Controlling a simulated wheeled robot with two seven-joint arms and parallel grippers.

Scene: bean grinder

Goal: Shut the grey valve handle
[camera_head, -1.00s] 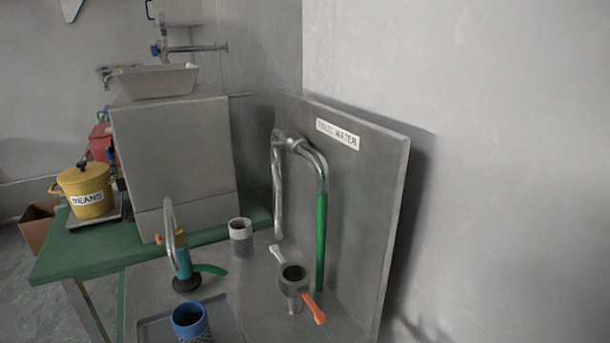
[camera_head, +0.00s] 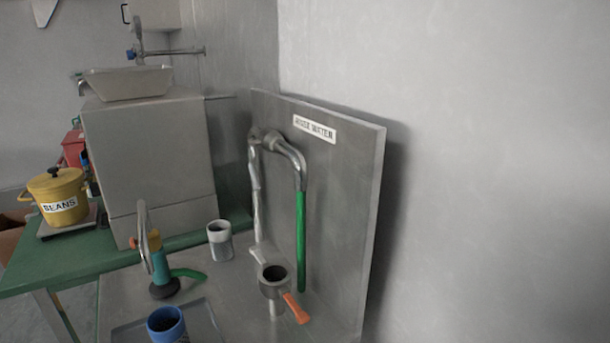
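A pale grey lever (camera_head: 262,257), which may be the grey valve handle, sits just behind a dark-mouthed metal cup-like fitting (camera_head: 273,282) at the foot of the upright steel panel (camera_head: 345,200). An orange handle (camera_head: 296,308) sticks out from the front right of that fitting. A bent silver pipe with a green lower length (camera_head: 301,240) comes down beside it from the panel, next to a second silver pipe (camera_head: 254,190). I cannot tell whether the grey lever is in an open or shut position. Neither of my grippers is in view.
On the steel worktop stand a grey-white cup (camera_head: 219,241), a teal device with a green lever (camera_head: 160,268) and a blue cup (camera_head: 166,325) on a tray. A yellow BEANS pot (camera_head: 60,198) and a big metal box (camera_head: 155,160) stand on the green table (camera_head: 70,265).

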